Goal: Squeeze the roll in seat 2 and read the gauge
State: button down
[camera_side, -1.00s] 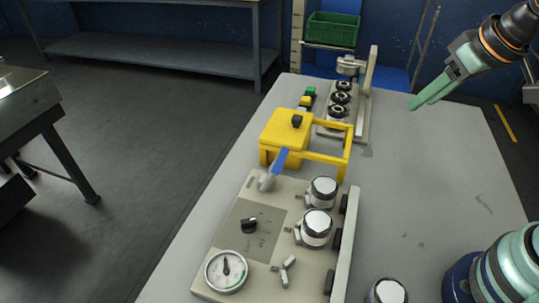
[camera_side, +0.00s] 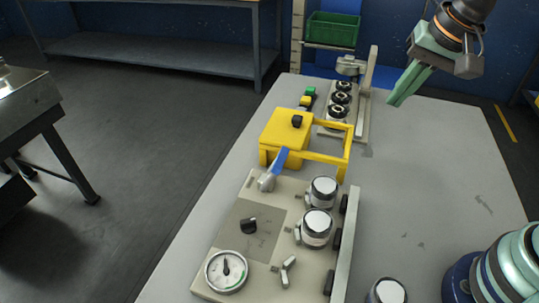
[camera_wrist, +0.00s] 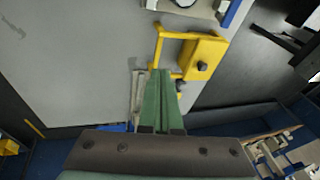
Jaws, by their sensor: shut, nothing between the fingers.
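A pale fixture plate (camera_side: 215,226) lies on the near part of the table. Two white-topped rolls stand in it, one at the back (camera_side: 323,190) and one in the middle (camera_side: 315,228). The front place has only a small grey Y-shaped piece (camera_side: 286,271). Seat numbers are not readable. A round gauge (camera_side: 226,271) sits at the front left corner, its needle pointing about straight up. My gripper (camera_side: 393,102) is shut and empty, high over the far right of the table, well away from the rolls. In the wrist view its green fingers (camera_wrist: 163,78) are together.
A yellow box with a bar frame (camera_side: 284,134) stands behind the fixture, beside a blue-handled lever (camera_side: 275,168). A rear rack (camera_side: 361,125) holds several dark-ringed parts. A loose roll (camera_side: 387,292) stands at the front edge.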

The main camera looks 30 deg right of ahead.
aim_at(273, 171)
jog(key=w+a+f+m+g, duration=0.1)
jog(key=w+a+f+m, duration=0.1)
jog(key=a+m, duration=0.4)
jog(key=w+a+f+m+g, duration=0.2)
jog(key=a+m, duration=0.5)
jog(key=m, duration=0.6)
jog(key=shift+w+f, duration=0.35)
jog(key=shift+f, duration=0.5)
jog(key=shift+g, duration=0.3)
notch_tip(273, 171, down, 10)
jog(key=shift+w+r, duration=0.1)
jog(key=shift+r, duration=0.05)
jog(key=shift+w+a+r, duration=0.35)
jog(key=shift+w+a, duration=0.35)
jog(key=shift+w+a+r, duration=0.3)
jog(key=shift+w+a, duration=0.4)
